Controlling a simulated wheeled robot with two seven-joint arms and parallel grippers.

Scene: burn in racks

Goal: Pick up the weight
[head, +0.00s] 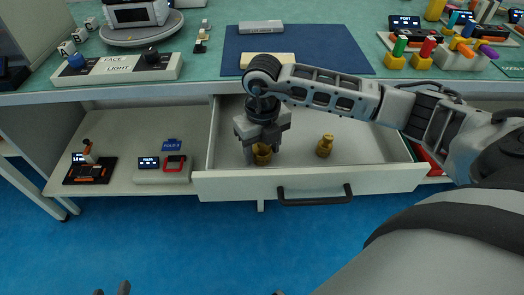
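Two brass weights are in the open white drawer (374,181). One weight (262,157) is at the left part of the drawer, directly under my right gripper (262,148), whose fingers reach down on both sides of it. Its top is hidden by the gripper, and I cannot tell whether the fingers press on it or whether it is lifted. The other weight (325,146) stands upright and free to the right. Of my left gripper (112,290), only what look like dark tips show at the bottom edge; its state is unclear.
The drawer has a dark handle (314,198) in front. Above it is a worktop with a blue mat (235,47), a switch panel (118,68) and coloured pegs at the right. On the shelf left of the drawer are small devices (162,172). The blue floor in front is clear.

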